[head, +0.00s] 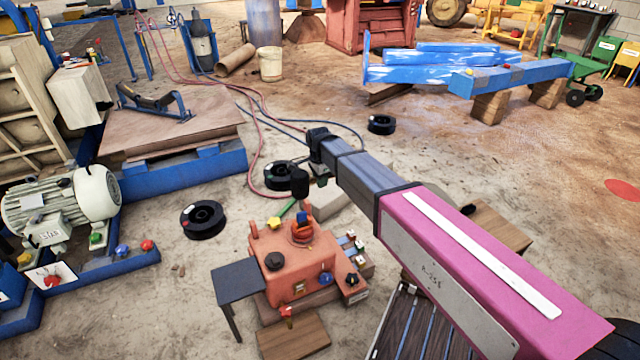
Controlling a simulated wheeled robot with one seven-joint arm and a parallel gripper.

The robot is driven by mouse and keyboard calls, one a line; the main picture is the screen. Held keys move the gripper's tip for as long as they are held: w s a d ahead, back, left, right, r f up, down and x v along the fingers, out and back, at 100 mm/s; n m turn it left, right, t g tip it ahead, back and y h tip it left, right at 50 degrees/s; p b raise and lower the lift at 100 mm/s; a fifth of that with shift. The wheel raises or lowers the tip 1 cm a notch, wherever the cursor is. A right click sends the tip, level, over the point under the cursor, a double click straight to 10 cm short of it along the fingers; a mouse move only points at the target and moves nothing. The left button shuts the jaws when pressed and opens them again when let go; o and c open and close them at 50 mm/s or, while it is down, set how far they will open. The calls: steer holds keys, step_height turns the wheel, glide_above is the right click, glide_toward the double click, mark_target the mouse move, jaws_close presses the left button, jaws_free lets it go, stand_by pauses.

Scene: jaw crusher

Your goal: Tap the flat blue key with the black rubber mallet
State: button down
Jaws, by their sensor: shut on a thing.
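My gripper (319,174) is at the end of my pink and grey arm, above and behind the orange crusher (285,262). It is shut on the black rubber mallet (299,182), whose dark head shows just left of the jaws. The grip itself is small and partly hidden. The flat blue key (303,217) appears as a small blue piece at the top of the crusher, below the mallet head in the picture. The mallet looks apart from the key, but the exact gap cannot be told.
A green bar (289,210) and a yellow star knob (274,222) are close to the mallet. A dark side table (238,279) adjoins the crusher's left. Black spools (203,219) lie on the floor, with hoses behind.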

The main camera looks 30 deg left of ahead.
stand_by(0.4)
steer(key=shift+w+f+g+y, duration=0.15)
steer(key=shift+f+g+y, duration=0.35)
steer(key=shift+f+g, duration=0.15)
steer(key=shift+f+g+y, duration=0.7)
steer(key=shift+f+g, duration=0.15)
steer(key=shift+g, duration=0.2)
step_height(320, 180, down, 6)
steer(key=t+h, duration=0.2)
steer(key=shift+t, duration=0.3)
steer(key=shift+r, duration=2.85)
